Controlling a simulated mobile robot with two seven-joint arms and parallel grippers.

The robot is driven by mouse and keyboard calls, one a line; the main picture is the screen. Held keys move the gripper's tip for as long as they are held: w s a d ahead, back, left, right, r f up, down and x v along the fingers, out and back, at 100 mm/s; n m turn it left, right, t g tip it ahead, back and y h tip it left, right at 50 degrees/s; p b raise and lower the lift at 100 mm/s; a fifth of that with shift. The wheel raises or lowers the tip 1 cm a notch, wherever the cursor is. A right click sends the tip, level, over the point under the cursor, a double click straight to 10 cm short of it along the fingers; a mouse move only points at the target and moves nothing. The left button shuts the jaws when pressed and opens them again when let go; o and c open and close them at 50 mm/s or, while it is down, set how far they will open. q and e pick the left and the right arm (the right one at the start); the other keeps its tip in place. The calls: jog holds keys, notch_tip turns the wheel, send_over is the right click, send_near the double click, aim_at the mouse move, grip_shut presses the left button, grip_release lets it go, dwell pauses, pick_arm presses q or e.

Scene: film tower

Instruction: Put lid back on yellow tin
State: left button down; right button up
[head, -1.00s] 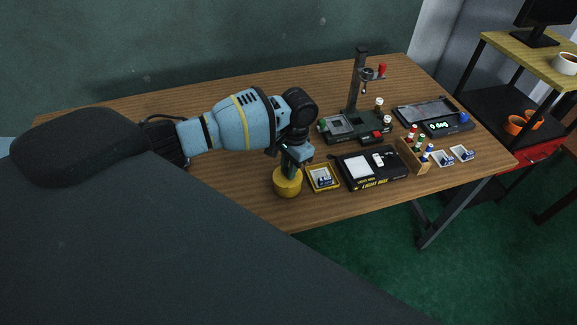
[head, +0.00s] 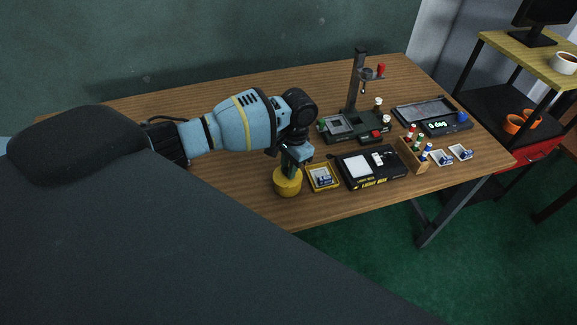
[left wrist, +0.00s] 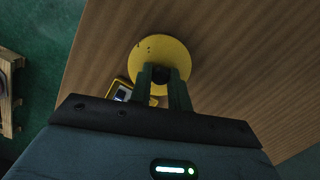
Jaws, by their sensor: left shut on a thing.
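The yellow tin (head: 287,187) stands upright near the front edge of the wooden table in the head view. Its round yellow lid (left wrist: 167,52) fills the spot under my fingers in the left wrist view, with a dark knob between the fingertips. My left gripper (head: 290,170) points down over the tin and is shut on the lid's knob. The lid appears to sit on top of the tin, but I cannot tell if it is fully seated. The right gripper is not in view.
A yellow tray (head: 323,178) stands just right of the tin, then a black light box (head: 373,168). Behind are an enlarger-like stand (head: 356,100) and a scale (head: 437,118). A wooden bottle rack (head: 412,156) stands further right. The table's left part is clear.

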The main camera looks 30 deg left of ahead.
pick_arm(q)
jog(key=c, duration=0.7)
grip_release()
jog(key=shift+c, duration=0.2)
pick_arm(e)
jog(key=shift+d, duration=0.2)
pick_arm(q)
jog(key=shift+r+p, duration=0.65)
jog(key=shift+r, duration=2.9)
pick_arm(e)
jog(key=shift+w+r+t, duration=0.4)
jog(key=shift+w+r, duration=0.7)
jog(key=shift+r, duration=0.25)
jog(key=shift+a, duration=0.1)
